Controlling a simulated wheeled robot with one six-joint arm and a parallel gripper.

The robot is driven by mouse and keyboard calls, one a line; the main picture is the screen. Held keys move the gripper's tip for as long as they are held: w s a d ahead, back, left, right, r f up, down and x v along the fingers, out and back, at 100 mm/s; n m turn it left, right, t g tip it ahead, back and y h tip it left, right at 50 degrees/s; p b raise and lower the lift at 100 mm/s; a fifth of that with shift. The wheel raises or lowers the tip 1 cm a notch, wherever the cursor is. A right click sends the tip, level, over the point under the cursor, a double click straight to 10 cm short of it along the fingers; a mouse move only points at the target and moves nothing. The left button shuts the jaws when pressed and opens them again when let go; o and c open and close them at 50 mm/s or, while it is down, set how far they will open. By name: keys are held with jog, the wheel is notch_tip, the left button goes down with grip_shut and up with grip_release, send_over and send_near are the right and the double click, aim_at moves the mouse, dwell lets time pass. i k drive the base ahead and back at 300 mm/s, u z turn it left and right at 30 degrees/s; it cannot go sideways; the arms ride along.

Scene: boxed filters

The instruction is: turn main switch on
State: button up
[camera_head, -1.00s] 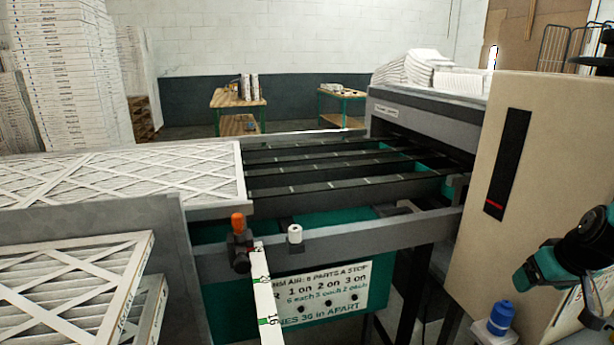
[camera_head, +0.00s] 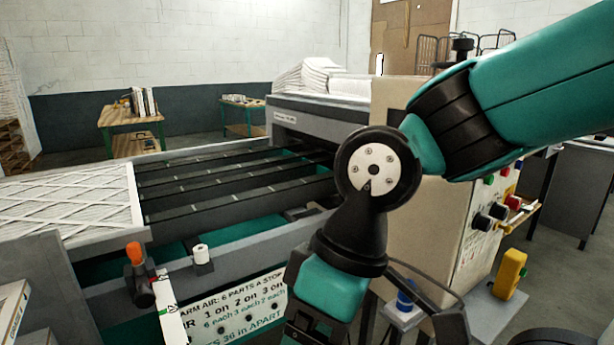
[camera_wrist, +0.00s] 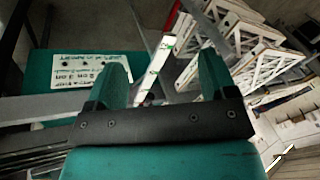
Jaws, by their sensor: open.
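The beige control cabinet (camera_head: 412,235) stands right of the conveyor in the head view. Its right face carries buttons and black knobs (camera_head: 490,215), red and green buttons above them, and a red button (camera_head: 513,202) at the side. I cannot tell which one is the main switch. My arm crosses in front of the cabinet and hides part of it. My gripper (camera_wrist: 162,65) shows in the wrist view, open, with nothing between its fingers. It faces the conveyor side and stacked filters, and the control panel is not in that view.
The conveyor (camera_head: 230,180) has a white filter (camera_head: 70,195) on its left end. A yellow device (camera_head: 509,273) and a blue-capped bottle (camera_head: 405,298) stand low by the cabinet. A lettered sign (camera_head: 235,308) hangs on the conveyor front. Open floor (camera_head: 570,270) lies right of the cabinet.

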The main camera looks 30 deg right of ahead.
aim_at(513, 202)
jog(key=z, duration=2.1)
jog(key=k, duration=0.15)
jog(key=z, duration=0.65)
jog(key=i, duration=0.45)
jog(key=u, duration=0.05)
